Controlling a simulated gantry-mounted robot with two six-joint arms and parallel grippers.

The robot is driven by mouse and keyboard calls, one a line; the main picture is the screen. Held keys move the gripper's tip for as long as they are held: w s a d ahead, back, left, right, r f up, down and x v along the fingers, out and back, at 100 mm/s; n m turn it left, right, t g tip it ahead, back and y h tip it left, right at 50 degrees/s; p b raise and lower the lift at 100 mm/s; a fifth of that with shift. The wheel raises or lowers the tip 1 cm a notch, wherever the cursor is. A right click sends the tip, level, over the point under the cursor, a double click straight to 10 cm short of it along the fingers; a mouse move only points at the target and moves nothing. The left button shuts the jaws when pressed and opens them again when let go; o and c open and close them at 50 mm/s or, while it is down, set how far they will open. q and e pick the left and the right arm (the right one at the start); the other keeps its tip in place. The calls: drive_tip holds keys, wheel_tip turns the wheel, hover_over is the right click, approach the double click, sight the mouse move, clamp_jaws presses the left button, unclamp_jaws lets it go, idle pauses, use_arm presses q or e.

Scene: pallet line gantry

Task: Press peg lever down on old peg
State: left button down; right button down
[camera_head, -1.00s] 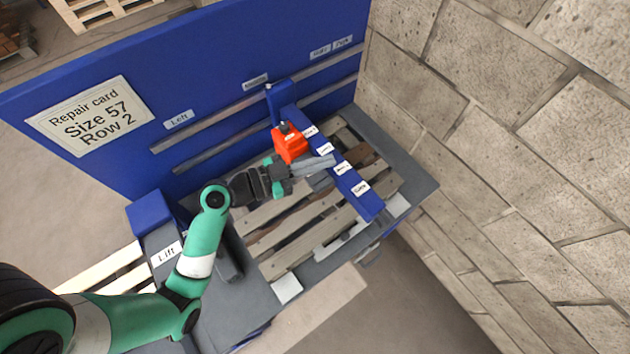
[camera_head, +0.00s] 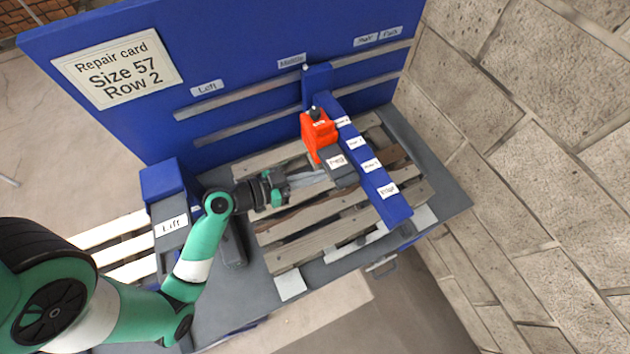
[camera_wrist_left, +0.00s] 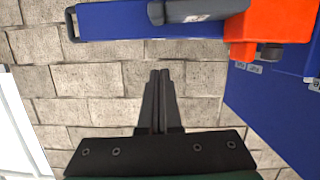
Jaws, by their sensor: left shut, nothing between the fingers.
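The grey peg lever (camera_head: 338,168), with a small white label, sticks out from the red unit (camera_head: 318,132) on the blue beam (camera_head: 366,165) above the pallet. In the left wrist view the lever (camera_wrist_left: 195,10) shows at the top edge beside the red unit (camera_wrist_left: 270,20). My left gripper (camera_head: 318,176) is shut and empty. Its grey fingers point at the lever from the left. In the wrist view the fingertips (camera_wrist_left: 160,74) appear below the beam and apart from the lever. I cannot pick out the old peg. My right gripper is out of view.
The slatted pallet (camera_head: 290,220) lies on the grey table under the arm. A blue back panel (camera_head: 240,60) with rails, labels and a repair card (camera_head: 118,68) stands behind. A lift post (camera_head: 170,225) is at the left. A block wall (camera_head: 520,150) closes the right side.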

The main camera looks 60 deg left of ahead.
use_arm(q)
drive_tip(key=p, duration=0.1)
hover_over(340, 182)
drive_tip(key=shift+a+f, duration=0.1)
drive_tip(key=shift+f, duration=0.8)
wheel_tip(340, 182, down, 4)
drive_tip(key=shift+f+b, duration=0.1)
drive_tip(key=shift+b, duration=0.35)
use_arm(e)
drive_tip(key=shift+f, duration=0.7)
